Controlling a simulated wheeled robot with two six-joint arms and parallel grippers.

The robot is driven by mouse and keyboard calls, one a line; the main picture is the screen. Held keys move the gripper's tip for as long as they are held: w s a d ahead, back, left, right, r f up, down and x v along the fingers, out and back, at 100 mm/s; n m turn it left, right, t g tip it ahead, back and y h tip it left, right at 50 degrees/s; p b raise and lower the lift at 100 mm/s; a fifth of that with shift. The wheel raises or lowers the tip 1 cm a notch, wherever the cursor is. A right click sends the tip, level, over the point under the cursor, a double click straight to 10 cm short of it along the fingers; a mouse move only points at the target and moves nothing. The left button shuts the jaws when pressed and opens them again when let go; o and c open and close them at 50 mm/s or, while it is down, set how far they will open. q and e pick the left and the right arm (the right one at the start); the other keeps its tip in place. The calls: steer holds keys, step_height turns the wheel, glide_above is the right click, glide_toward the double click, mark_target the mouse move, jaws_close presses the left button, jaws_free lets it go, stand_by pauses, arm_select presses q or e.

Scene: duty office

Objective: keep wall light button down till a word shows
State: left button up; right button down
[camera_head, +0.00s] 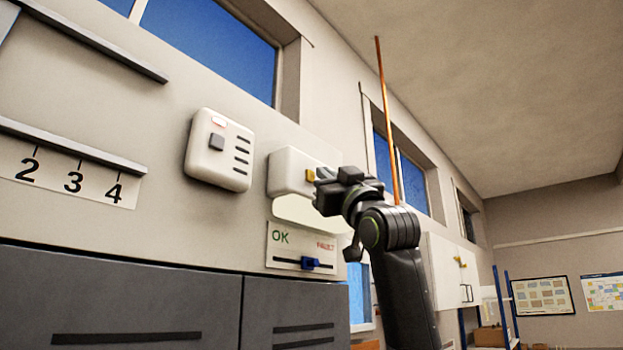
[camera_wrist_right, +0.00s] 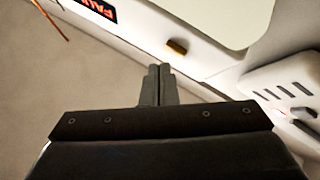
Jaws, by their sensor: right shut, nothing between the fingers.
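The wall light (camera_head: 290,171) is a white box with a pale lens (camera_head: 300,210) below it; the lens also shows in the wrist view (camera_wrist_right: 215,20). Its yellow button (camera_head: 311,175) shows beside my right gripper (camera_head: 319,182), and in the wrist view the button (camera_wrist_right: 177,47) lies just beyond the fingertips (camera_wrist_right: 158,70). A gap shows there between tips and button. The right gripper is shut and empty. In the wrist view a black display (camera_wrist_right: 97,8) shows orange-red letters "FAU", cut off by the frame edge. My arm hides the light's right part in the head view. My left gripper is out of view.
A white wall box (camera_head: 218,150) with a grey button and slots hangs left of the light. Below the light is an OK/FAULT card (camera_head: 300,248) with a blue slider (camera_head: 311,263). Grey cabinets (camera_head: 130,300) stand underneath. A thin orange rod (camera_head: 388,120) rises behind my arm.

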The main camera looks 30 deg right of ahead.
steer(key=shift+s, duration=0.15)
steer(key=s, duration=0.1)
steer(key=s+d+b, duration=0.1)
steer(key=s, duration=0.1)
steer(key=s+d, duration=0.1)
steer(key=shift+s+b, duration=0.25)
steer(key=shift+b, duration=0.15)
steer(key=shift+w, duration=0.1)
